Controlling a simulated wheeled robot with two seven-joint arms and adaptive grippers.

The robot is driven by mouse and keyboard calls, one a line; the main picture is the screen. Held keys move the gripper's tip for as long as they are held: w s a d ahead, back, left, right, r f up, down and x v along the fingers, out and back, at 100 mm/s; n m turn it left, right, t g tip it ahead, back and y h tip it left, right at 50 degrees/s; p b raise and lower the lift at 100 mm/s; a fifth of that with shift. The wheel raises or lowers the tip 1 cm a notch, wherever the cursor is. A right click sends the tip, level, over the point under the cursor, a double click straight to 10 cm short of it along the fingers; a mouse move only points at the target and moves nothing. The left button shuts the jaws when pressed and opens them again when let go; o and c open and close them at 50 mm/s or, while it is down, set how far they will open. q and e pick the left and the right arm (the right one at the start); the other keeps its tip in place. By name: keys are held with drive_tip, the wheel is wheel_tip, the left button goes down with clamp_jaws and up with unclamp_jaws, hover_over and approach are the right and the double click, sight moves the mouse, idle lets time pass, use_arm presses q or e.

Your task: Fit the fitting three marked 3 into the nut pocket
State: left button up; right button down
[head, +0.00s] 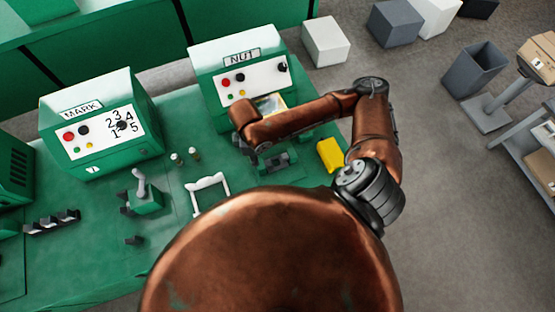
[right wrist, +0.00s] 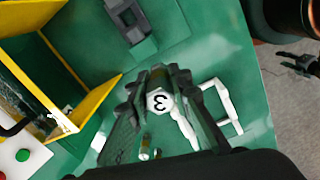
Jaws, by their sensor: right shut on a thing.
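The fitting marked 3 (right wrist: 158,102) is a pale hexagonal piece with a black 3 on its end, in the middle of the right wrist view. My right gripper (right wrist: 157,92) is shut on it, with fingers on both sides. In the head view my copper right arm reaches to the front of the green NUT machine (head: 235,62) and hides the gripper and fitting. A yellow-edged opening (head: 270,104) shows there, and also at the left in the wrist view (right wrist: 68,60), apart from the fitting. The pocket inside is not clear. A dark claw-like shape at the right edge of the wrist view may be my left gripper (right wrist: 297,64).
The green MARK machine (head: 100,122) stands left. A white handle frame (head: 208,192), two small upright pieces (head: 185,156), a dark cradle (head: 280,161) and a yellow block (head: 330,155) are on the green bench. A lever device (head: 145,197) stands further left.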

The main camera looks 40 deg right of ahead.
use_arm(q)
wheel_tip(320, 180, up, 7)
drive_tip(key=p, duration=0.7)
use_arm(e)
drive_tip(key=s+f+n, duration=0.2)
drive_tip(key=s+n, duration=0.8)
drive_tip(key=n, duration=0.5)
drive_tip(key=shift+n, duration=0.3)
drive_tip(key=w+d+f+b, duration=0.4)
drive_tip(key=b, duration=0.2)
drive_tip(key=w+d+f+b, duration=0.4)
drive_tip(key=w+b, duration=0.1)
drive_tip(key=b, duration=0.2)
drive_tip(key=shift+d+f, duration=0.2)
drive_tip(key=shift+d, duration=0.15)
drive_tip(key=shift+w+d+f, duration=0.15)
drive_tip(key=shift+f, duration=0.15)
drive_tip(key=f, duration=0.3)
drive_tip(key=shift+w+d+f+b, duration=0.15)
drive_tip(key=shift+d+f+b, duration=0.15)
drive_tip(key=shift+f, duration=0.1)
use_arm(q)
wheel_tip(320, 180, down, 13)
drive_tip(key=shift+w, duration=0.15)
use_arm(e)
drive_tip(key=shift+a, duration=0.1)
use_arm(q)
drive_tip(key=shift+d, duration=0.1)
